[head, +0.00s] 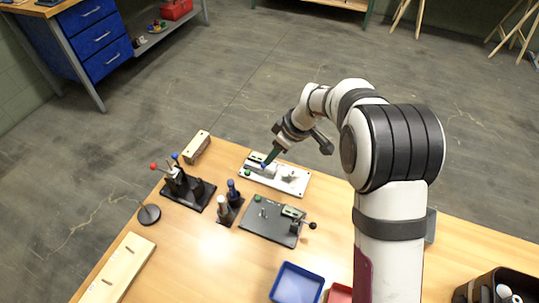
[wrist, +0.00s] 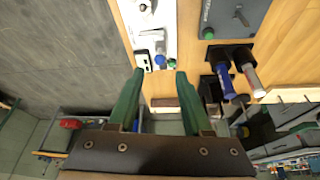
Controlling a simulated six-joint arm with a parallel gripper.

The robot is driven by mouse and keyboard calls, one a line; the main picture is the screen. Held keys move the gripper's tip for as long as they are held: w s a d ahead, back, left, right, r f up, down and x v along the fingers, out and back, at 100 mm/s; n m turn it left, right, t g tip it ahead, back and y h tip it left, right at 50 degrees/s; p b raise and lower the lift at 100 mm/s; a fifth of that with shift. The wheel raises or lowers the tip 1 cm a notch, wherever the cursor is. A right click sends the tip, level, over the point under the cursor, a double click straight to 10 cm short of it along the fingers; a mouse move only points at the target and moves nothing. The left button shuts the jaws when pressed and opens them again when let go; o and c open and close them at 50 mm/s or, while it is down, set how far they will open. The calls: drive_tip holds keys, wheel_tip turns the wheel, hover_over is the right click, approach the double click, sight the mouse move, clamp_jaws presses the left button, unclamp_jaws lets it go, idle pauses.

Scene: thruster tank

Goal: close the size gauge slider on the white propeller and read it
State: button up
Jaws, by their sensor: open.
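The size gauge is a white base plate (head: 298,186) near the far edge of the table, with a pale slider block, a blue knob (head: 263,166) and a green knob (head: 247,173) at its left end. A small white part that looks like the propeller (head: 290,176) sits on the plate's right half. My gripper (head: 270,157) points down at the gauge's left end. In the wrist view its green fingers (wrist: 160,74) are apart and empty, with the blue knob (wrist: 160,60) and green knob (wrist: 172,63) just beyond the tips. Contact cannot be told, and no reading is legible.
A dark grey plate fixture (head: 270,222) lies in front of the gauge. A blue tray (head: 297,284) is at the front.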

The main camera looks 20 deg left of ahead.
sight(280, 183)
drive_tip(key=x, duration=0.8)
drive_tip(key=shift+w+a+f, duration=0.1)
drive_tip(key=shift+f, duration=0.3)
drive_tip(key=shift+c, duration=0.2)
clamp_jaws()
